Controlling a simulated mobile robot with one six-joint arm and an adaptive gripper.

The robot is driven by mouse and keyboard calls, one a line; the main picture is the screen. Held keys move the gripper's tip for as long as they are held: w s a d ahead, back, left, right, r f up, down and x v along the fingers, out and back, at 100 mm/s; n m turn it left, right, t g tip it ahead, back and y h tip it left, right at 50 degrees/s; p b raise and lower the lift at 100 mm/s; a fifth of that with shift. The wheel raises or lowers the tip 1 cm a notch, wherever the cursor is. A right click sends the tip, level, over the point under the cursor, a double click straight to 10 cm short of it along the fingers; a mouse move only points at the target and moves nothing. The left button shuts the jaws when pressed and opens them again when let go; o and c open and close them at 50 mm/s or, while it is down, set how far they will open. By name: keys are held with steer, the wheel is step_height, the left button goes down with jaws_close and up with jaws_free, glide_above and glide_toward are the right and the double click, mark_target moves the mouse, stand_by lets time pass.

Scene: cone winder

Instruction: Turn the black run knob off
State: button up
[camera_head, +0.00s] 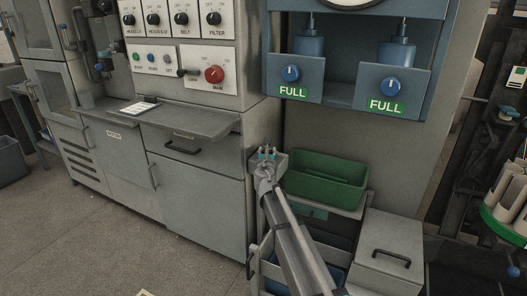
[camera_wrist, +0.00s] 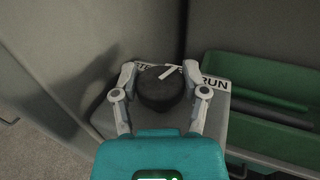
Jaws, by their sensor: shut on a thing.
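The black run knob (camera_wrist: 157,93) shows in the wrist view on top of a small grey box (camera_wrist: 226,108). Its white pointer line leans up and to the right. A white label strip behind it reads RUN at the right end; its left end is partly hidden. My gripper (camera_wrist: 160,76) is shut on the knob, one finger on each side. In the head view my gripper (camera_head: 267,153) is at the small box beside the green bin, and I cannot make out the knob there.
A green bin (camera_head: 325,181) stands close to the right of the small box. A grey cabinet (camera_head: 205,195) is to the left, with a shelf (camera_head: 190,120) above it. Blue dispensers labelled FULL (camera_head: 393,87) hang above right. A grey drawer box (camera_head: 385,250) is at the lower right.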

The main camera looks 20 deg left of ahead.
steer(key=shift+w, duration=0.1)
steer(key=o, duration=1.1)
steer(key=shift+o, duration=0.2)
steer(key=shift+s+d, duration=0.1)
steer(key=shift+s, duration=0.1)
steer(key=v, duration=1.1)
steer(key=shift+s, duration=0.3)
steer(key=shift+d, duration=0.15)
